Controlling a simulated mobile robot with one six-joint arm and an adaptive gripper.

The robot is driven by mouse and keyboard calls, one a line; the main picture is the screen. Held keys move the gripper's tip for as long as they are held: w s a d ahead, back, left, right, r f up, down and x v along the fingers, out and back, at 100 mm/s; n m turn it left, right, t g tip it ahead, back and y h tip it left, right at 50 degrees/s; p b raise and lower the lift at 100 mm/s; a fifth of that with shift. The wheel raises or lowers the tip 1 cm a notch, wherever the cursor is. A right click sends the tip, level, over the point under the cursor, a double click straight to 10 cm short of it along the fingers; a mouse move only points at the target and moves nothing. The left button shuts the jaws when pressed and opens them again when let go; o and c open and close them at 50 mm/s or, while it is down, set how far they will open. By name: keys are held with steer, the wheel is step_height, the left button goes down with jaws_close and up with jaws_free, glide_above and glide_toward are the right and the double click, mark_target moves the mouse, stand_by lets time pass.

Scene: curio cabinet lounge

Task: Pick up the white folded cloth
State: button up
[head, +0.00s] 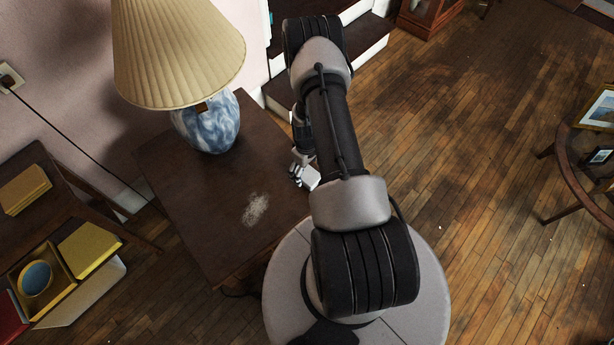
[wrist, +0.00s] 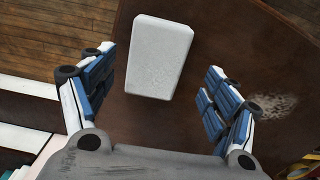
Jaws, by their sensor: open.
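The white folded cloth (wrist: 160,57) is a pale rounded rectangle lying flat on the dark wooden table (head: 190,215). In the wrist view it is whole, at the top centre, between and ahead of my fingers. My gripper (wrist: 158,62) is open, with one blue-padded finger on each side of the cloth and nothing held. A gap of table shows between each finger and the cloth. In the head view my gripper (head: 299,172) is low over the table's right edge, partly behind my arm. I cannot clearly tell the cloth from the pale finger parts there.
A lamp with a blue and white base (head: 210,125) stands at the table's back. A pale speckled patch (head: 255,208) marks the tabletop. White-edged steps (head: 355,55) are beyond the table. A shelf with yellow books (head: 92,247) is left; a round table (head: 590,170) is far right.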

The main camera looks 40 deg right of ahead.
mark_target(307, 174)
steer(key=f, duration=0.1)
steer(key=f+b, duration=0.1)
steer(key=f, duration=0.2)
steer(key=shift+w+d+f+b, duration=0.1)
steer(key=shift+d+f+b, duration=0.15)
steer(key=shift+b, duration=0.05)
steer(key=shift+r, duration=0.1)
steer(key=c, duration=1.2)
steer(key=shift+o, duration=0.2)
steer(key=shift+r, duration=0.1)
step_height(307, 174, up, 20)
steer(key=p, duration=0.6)
